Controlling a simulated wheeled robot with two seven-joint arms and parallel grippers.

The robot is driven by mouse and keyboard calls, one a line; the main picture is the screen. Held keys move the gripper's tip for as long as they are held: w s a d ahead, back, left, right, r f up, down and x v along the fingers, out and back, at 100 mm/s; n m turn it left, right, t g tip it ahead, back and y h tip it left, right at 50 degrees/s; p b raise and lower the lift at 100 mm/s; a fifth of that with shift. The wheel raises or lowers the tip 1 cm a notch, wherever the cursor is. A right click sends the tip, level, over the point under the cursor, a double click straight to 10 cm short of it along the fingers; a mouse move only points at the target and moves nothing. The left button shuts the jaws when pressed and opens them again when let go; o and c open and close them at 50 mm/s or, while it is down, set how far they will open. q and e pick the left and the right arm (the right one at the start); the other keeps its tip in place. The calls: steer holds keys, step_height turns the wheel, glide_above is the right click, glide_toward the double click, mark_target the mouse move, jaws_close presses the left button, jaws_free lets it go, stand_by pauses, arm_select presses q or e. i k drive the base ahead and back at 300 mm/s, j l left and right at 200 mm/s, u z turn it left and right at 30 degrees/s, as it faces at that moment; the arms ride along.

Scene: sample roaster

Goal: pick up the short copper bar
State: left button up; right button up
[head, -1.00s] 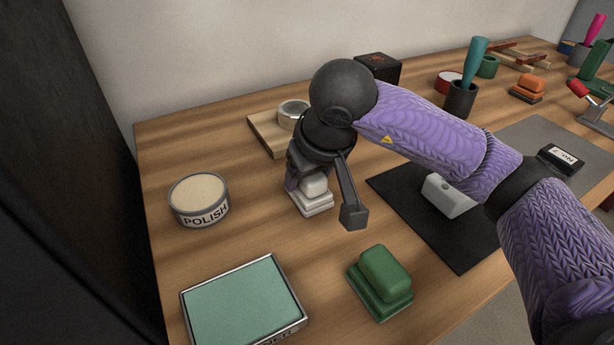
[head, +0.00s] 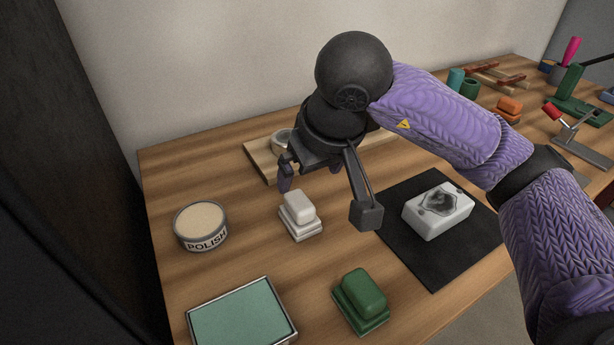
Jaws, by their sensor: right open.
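I cannot make out a short copper bar in the head view; my right arm hides part of the table behind it. My right gripper (head: 325,197) is open and empty, its fingers pointing down above the table. It hangs above and just behind a white block on a white stepped base (head: 299,216), apart from it. To the right of the gripper, a white block with a dark hollow in its top (head: 438,209) lies on a black mat (head: 425,262). My left gripper is not in view.
A polish tin (head: 200,223), a green-topped tray (head: 243,318) and a green block (head: 361,299) stand in front. A wooden board with a round tin (head: 262,158) lies behind the gripper. An orange block (head: 510,104) and a red-handled clamp (head: 567,125) are at right.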

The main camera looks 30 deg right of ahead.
mark_target(503, 82)
steer(key=z, duration=2.15)
